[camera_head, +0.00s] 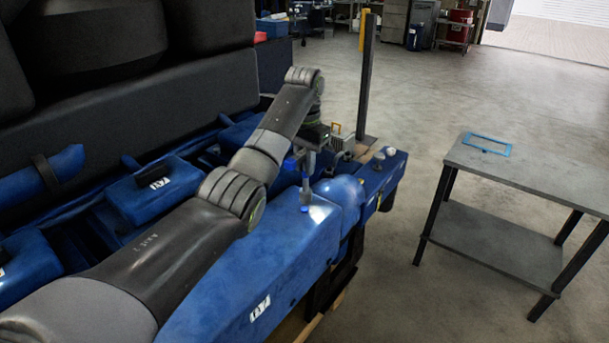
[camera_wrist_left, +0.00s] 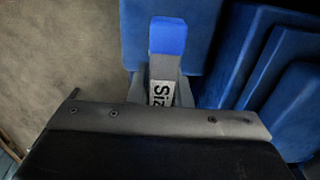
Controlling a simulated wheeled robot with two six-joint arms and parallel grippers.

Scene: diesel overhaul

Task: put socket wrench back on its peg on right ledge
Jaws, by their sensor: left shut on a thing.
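My left gripper (camera_head: 306,160) is over the long blue engine ledge, at the end of my arm. It also shows in the left wrist view (camera_wrist_left: 161,100), with its two grey fingers shut on a grey tool with a blue end (camera_wrist_left: 167,36) and a pale label reading "Siz". I take this tool to be the socket wrench; in the head view, its grey shaft (camera_head: 305,186) points down with blue at its lower end. I cannot tell whether it touches the ledge. The blue ledge (camera_head: 275,255) runs to the right, where small knobs (camera_head: 391,151) stand on its end. The peg is not clearly visible.
A grey table (camera_head: 540,172) with a blue frame (camera_head: 487,145) on it stands at the right. A dark post (camera_head: 367,75) rises behind the ledge's far end. Blue engine covers (camera_head: 152,190) lie left of the ledge. Open floor lies between ledge and table.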

